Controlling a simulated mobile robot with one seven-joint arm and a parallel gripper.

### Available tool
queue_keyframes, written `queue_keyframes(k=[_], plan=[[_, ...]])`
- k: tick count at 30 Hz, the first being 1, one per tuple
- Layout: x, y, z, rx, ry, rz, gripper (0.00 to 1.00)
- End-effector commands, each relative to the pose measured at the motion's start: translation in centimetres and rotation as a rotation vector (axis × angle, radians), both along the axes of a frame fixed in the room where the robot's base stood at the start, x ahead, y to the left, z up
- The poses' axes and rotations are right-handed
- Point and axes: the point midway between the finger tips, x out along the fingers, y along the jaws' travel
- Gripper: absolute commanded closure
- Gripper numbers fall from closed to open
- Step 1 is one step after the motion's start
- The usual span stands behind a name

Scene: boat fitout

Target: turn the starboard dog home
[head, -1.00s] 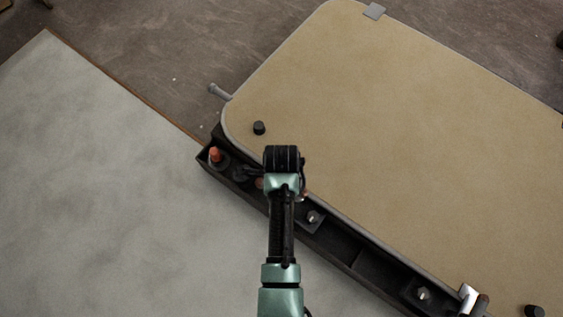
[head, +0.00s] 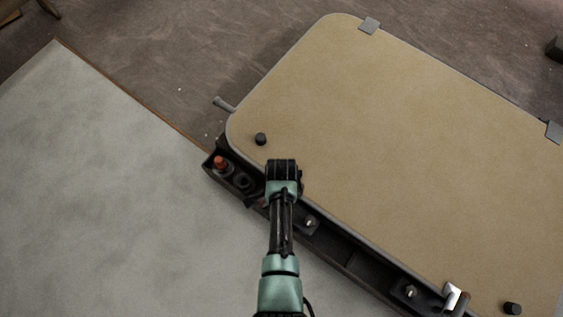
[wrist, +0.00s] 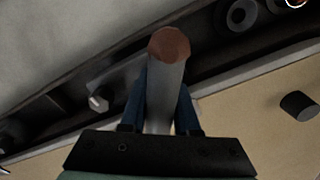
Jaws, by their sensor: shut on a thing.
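My gripper (wrist: 160,105) is shut on a grey bar-like dog handle (wrist: 164,92) with a rounded brown end (wrist: 169,44); the bar stands between the two blue fingers. In the head view my wrist hides the fingers and most of this dog, at the near edge of the tan hatch panel (head: 400,150). Another dog (head: 453,295), with a bright bracket and dark grip, is at the panel's lower right edge. How far the held dog is turned cannot be told.
A dark trough (head: 350,257) runs along the panel's near edge, with bolted plates and a red-topped item (head: 220,163) at its left end. Black knobs (head: 261,139) stand on the panel. A grey rod (head: 223,104) sticks out at its left corner. The pale surface at left is clear.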

Motion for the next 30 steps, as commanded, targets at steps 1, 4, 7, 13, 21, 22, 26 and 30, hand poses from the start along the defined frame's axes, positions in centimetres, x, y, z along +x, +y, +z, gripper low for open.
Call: queue_keyframes(k=[1, 4, 7, 13, 21, 22, 26, 30], plan=[[-0.14, 0.06, 0.3, 0.001, 0.005, 0.047, 1.0], [-0.1, 0.07, 0.27, 0.001, 0.004, 0.142, 1.0], [-0.09, 0.07, 0.24, 0.001, 0.004, 0.237, 1.0], [-0.13, 0.07, 0.14, 0.001, 0.004, 0.427, 1.0], [-0.13, 0.06, 0.06, 0.001, 0.004, 0.669, 1.0], [-0.13, 0.05, 0.05, 0.001, 0.004, 0.692, 1.0], [-0.11, 0.03, 0.02, 0.0, 0.003, 0.784, 1.0], [-0.07, 0.01, 0.0, 0.0, 0.002, 0.86, 1.0]])
